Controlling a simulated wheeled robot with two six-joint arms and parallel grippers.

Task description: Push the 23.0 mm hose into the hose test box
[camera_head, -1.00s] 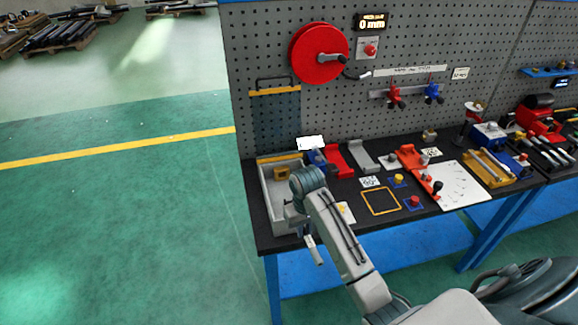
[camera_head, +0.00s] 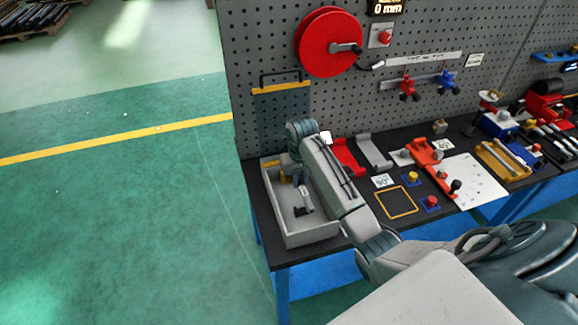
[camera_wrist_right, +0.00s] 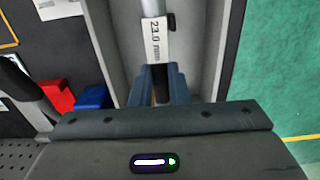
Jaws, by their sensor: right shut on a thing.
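The hose labelled "23.0 mm" (camera_wrist_right: 157,40) shows in the right wrist view as a pale tube with a white tag and a dark part between the jaws. My right gripper (camera_wrist_right: 161,72) is shut on it. In the head view the right gripper (camera_head: 303,190) points down over the open grey box (camera_head: 310,238), and the hose's pale part and dark end show over its inside. I cannot tell whether the hose touches the floor of the box, or whether this is the hose test box. My left gripper is not in view.
A red tray (camera_head: 347,158) and a grey tray (camera_head: 374,152) lie to the right of the box. A yellow-edged square (camera_head: 396,202) and red and yellow buttons are further right. A pegboard with a red reel (camera_head: 330,42) stands behind. Open green floor lies left.

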